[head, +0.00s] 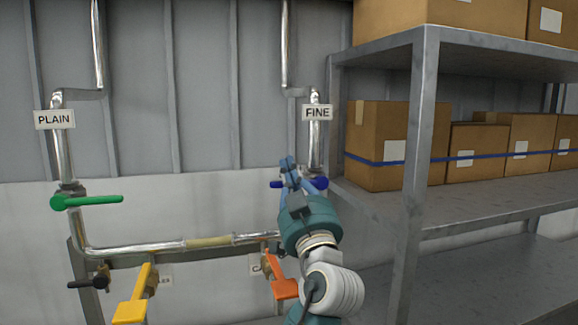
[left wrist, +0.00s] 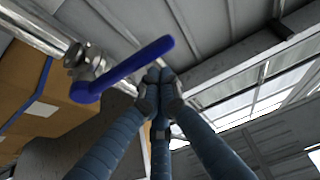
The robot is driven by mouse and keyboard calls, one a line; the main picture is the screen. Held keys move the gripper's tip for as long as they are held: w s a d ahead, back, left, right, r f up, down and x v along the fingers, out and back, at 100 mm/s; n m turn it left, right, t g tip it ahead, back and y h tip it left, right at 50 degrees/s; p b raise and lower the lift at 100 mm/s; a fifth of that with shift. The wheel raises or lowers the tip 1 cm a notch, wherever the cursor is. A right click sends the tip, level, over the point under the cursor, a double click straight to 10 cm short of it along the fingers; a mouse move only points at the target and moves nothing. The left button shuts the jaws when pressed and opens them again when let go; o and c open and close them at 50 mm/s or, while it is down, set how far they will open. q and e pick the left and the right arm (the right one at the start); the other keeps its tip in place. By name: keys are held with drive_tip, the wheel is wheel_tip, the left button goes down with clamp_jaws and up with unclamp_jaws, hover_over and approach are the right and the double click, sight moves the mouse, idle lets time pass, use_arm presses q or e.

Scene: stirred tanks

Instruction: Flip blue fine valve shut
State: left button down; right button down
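The blue fine valve handle (head: 320,183) sits on the pipe under the FINE sign (head: 317,113) in the head view. It lies roughly level, across the pipe, and its left end shows past my gripper. My left gripper (head: 288,162) is in front of the handle and hides its middle. In the left wrist view the blue handle (left wrist: 125,70) runs from the metal valve body (left wrist: 84,62) to a free end close to my fingertips. The left gripper's fingers (left wrist: 158,76) meet at the tips with nothing seen between them. Whether they touch the handle I cannot tell.
A green handle (head: 86,201) is on the pipe under the PLAIN sign (head: 54,119). Yellow (head: 134,299) and orange (head: 285,289) levers are low down. A grey shelf (head: 413,150) with cardboard boxes (head: 397,147) stands close to the right of the blue valve.

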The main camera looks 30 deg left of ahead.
use_arm(q)
drive_tip(key=f+b, duration=0.1)
drive_tip(key=f+n+b, duration=0.1)
drive_tip(key=b, duration=0.1)
drive_tip(key=s+d+f+b, duration=0.1)
drive_tip(key=shift+f+g+y, duration=0.25)
drive_tip(key=shift+g+y, duration=0.05)
use_arm(e)
drive_tip(key=f, duration=0.4)
drive_tip(key=shift+w, duration=0.35)
use_arm(q)
drive_tip(key=shift+a+r, duration=0.1)
use_arm(e)
drive_tip(key=shift+a+r, duration=0.1)
